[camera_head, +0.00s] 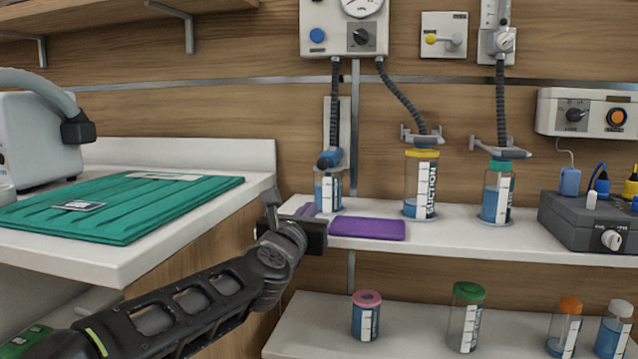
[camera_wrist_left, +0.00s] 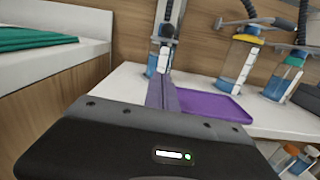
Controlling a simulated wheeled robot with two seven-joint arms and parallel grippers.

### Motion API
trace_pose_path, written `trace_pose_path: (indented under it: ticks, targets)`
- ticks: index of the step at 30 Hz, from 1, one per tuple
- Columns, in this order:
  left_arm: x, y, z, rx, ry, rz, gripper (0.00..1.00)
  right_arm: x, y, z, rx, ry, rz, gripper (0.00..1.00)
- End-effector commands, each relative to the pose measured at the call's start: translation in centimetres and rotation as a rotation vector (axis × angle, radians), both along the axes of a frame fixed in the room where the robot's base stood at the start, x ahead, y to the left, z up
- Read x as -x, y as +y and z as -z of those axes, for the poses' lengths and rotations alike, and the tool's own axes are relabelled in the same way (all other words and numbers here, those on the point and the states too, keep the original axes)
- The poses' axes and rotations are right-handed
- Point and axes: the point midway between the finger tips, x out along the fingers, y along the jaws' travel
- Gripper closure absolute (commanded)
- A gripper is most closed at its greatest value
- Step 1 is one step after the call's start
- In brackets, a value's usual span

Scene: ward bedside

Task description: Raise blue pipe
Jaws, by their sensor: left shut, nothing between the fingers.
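The blue pipe (camera_head: 330,158) is a short blue fitting at the lower end of the dark corrugated hose. It sits over the top of a clear bottle with blue liquid (camera_head: 327,190) on the shelf. In the left wrist view the blue pipe (camera_wrist_left: 168,31) shows beyond my fingers, near the top. My left gripper (camera_head: 304,211) is in front of the shelf, to the lower left of that bottle. Its fingers are shut and empty, and apart from the pipe as far as I can tell. In the wrist view the left gripper (camera_wrist_left: 162,92) points toward the bottle. My right gripper is out of view.
A purple tray (camera_head: 368,228) lies on the shelf right of my gripper. A yellow-capped bottle (camera_head: 421,187) and a teal-topped bottle (camera_head: 497,193) stand further right. A white counter (camera_head: 150,250) with green cloth is at left. Several capped jars stand on the lower shelf.

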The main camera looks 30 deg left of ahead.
Motion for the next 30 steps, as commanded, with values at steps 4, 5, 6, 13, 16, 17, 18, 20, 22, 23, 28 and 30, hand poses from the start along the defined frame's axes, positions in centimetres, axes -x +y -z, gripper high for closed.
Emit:
trace_pose_path:
  ticks: [4, 5, 6, 13, 16, 17, 18, 20, 22, 23, 28, 30]
  targets:
    - [-2.9, 0.9, 0.0, 0.000, 0.003, 0.001, 1.00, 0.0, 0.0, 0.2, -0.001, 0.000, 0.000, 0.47]
    - [-3.5, 1.1, 0.0, 0.000, 0.002, 0.001, 1.00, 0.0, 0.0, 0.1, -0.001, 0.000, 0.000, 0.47]
    - [-4.2, 1.4, -0.1, 0.000, 0.002, 0.000, 1.00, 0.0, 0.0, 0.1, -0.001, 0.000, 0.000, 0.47]
    - [-7.0, 2.3, -2.7, 0.001, -0.001, 0.001, 1.00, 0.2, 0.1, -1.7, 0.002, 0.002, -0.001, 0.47]
    - [-7.2, 2.4, -3.7, 0.000, -0.001, 0.000, 1.00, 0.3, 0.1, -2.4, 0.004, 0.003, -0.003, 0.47]
    - [-7.3, 2.4, -3.9, -0.001, -0.001, 0.000, 1.00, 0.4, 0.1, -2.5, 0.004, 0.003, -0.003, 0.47]
    - [-7.3, 2.4, -4.1, 0.000, 0.000, 0.000, 1.00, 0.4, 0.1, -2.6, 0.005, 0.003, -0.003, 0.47]
    - [-7.4, 2.4, -4.3, 0.000, 0.000, 0.000, 1.00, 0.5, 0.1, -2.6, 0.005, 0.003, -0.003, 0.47]
    - [-7.4, 2.3, -4.3, -0.001, 0.000, 0.001, 1.00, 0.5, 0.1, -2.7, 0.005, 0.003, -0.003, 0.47]
    - [-7.4, 2.3, -4.3, -0.001, 0.000, 0.001, 1.00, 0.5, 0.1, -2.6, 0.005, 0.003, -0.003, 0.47]
    - [-7.4, 2.3, -4.3, -0.001, 0.000, 0.001, 1.00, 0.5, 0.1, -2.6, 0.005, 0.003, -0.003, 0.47]
    - [-7.4, 2.3, -4.3, -0.001, 0.000, 0.001, 1.00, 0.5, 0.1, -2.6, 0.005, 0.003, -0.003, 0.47]
